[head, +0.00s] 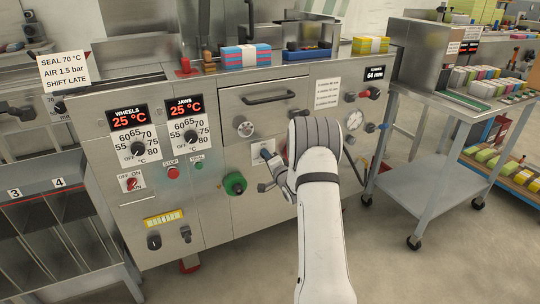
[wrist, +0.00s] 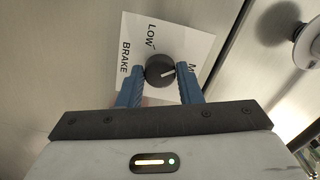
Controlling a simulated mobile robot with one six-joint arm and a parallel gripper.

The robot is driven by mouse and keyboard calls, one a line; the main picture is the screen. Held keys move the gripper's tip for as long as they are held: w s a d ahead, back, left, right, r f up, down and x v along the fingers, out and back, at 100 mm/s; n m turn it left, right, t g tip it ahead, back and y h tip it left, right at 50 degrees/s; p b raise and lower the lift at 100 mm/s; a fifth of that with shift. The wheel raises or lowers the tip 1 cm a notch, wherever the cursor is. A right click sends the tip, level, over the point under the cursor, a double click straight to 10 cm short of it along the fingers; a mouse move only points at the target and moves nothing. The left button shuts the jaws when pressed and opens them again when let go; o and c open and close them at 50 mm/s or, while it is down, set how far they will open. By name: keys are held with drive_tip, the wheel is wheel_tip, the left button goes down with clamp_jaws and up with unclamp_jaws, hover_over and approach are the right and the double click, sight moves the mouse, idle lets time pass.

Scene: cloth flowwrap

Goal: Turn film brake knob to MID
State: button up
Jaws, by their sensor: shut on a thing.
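The film brake knob (wrist: 157,64) is a round black knob with a white pointer line, in the middle of the wrist view. It sits on a white label plate (wrist: 188,42), which appears tilted and reads BRAKE, LOW and a partly hidden word starting with M. The pointer line points right, toward the M word. My gripper (wrist: 161,73) is shut on the knob, with one blue finger on each side. In the head view my gripper (head: 268,172) is at the machine front, just below the label plate (head: 263,147). The knob is hard to make out there, and the HIGH mark does not show.
A round metal knob (wrist: 304,32) stands out at the right of the wrist view. A green knob (head: 234,183) is left of my gripper on the panel. A gauge (head: 354,120) is to the right. A steel cart (head: 440,165) stands at the right, with floor between.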

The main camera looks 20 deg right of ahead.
drive_tip(key=shift+d+m+p, duration=0.1)
drive_tip(key=shift+m+p, duration=1.3)
drive_tip(key=shift+m, duration=2.3)
drive_tip(key=o, duration=1)
drive_tip(key=shift+s, duration=0.15)
drive_tip(key=s+p, duration=0.1)
drive_tip(key=s, duration=0.6)
drive_tip(key=shift+s, duration=0.3)
